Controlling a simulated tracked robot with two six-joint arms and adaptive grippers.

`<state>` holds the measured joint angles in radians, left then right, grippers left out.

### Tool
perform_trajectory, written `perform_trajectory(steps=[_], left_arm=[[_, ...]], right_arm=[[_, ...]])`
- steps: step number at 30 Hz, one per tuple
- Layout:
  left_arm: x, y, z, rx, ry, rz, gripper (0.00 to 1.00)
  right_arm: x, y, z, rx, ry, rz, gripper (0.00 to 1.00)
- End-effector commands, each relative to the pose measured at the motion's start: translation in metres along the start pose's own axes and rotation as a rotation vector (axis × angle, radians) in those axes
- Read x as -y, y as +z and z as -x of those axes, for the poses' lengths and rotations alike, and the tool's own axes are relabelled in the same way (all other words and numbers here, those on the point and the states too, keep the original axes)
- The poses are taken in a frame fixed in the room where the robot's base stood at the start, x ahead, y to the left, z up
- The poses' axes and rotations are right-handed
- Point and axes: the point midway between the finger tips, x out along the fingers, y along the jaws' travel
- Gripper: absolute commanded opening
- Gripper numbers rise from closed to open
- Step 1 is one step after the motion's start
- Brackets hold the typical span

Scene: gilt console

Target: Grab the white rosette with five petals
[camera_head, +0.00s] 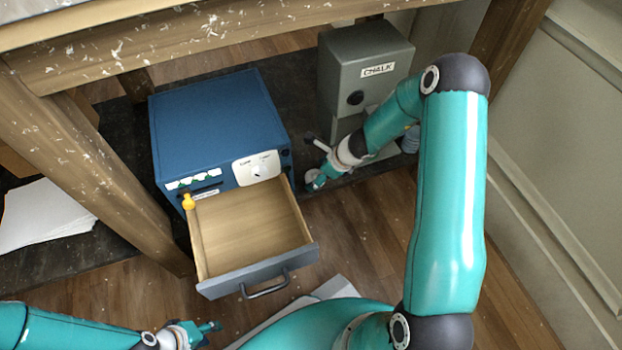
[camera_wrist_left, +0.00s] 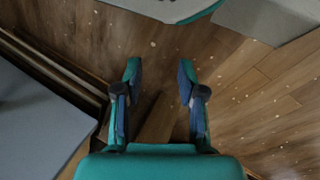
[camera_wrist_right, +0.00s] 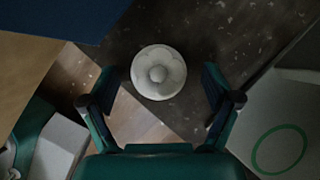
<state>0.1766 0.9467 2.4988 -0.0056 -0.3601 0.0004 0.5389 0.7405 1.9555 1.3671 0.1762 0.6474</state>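A round white rosette (camera_wrist_right: 158,72) with a raised centre shows in the right wrist view, over the dark speckled mat. Its petals are too faint to count. My right gripper (camera_wrist_right: 157,84) is open, with one finger on either side of the rosette and a gap on both sides; I cannot tell how far the rosette lies beyond the fingertips. In the head view my right gripper (camera_head: 317,179) is low beside the open drawer, and I cannot make out the rosette there. My left gripper (camera_wrist_left: 160,70) is open and empty over the wooden floor; it shows at the bottom of the head view (camera_head: 210,330).
A blue cabinet (camera_head: 215,125) stands left of my right gripper, its empty drawer (camera_head: 250,225) pulled out. A grey chalk box (camera_head: 360,65) stands behind. Wooden table legs (camera_head: 90,165) and a beam (camera_head: 190,45) frame the space. Papers (camera_head: 45,215) lie at left.

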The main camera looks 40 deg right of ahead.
Motion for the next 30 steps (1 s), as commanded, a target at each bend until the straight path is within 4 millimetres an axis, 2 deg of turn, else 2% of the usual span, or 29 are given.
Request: perform_trajectory(steps=[1,2,10,22,30], left_arm=[[0.000,0.000,0.000,0.000,0.000,0.000,0.40],[0.000,0.000,0.000,0.000,0.000,0.000,0.40],[0.000,0.000,0.000,0.000,0.000,0.000,0.40],[-0.002,0.000,0.004,0.000,0.000,0.000,0.40],[-0.010,0.000,0.027,0.000,0.000,0.000,0.40]], right_arm=[[0.000,0.000,0.000,0.000,0.000,0.000,0.76],[0.000,0.000,0.000,0.000,0.000,0.000,0.71],[0.000,0.000,0.000,0.000,0.001,0.001,0.26],[-0.001,0.003,0.005,0.000,0.001,0.002,0.25],[-0.001,0.018,0.030,0.000,0.001,0.003,0.25]])
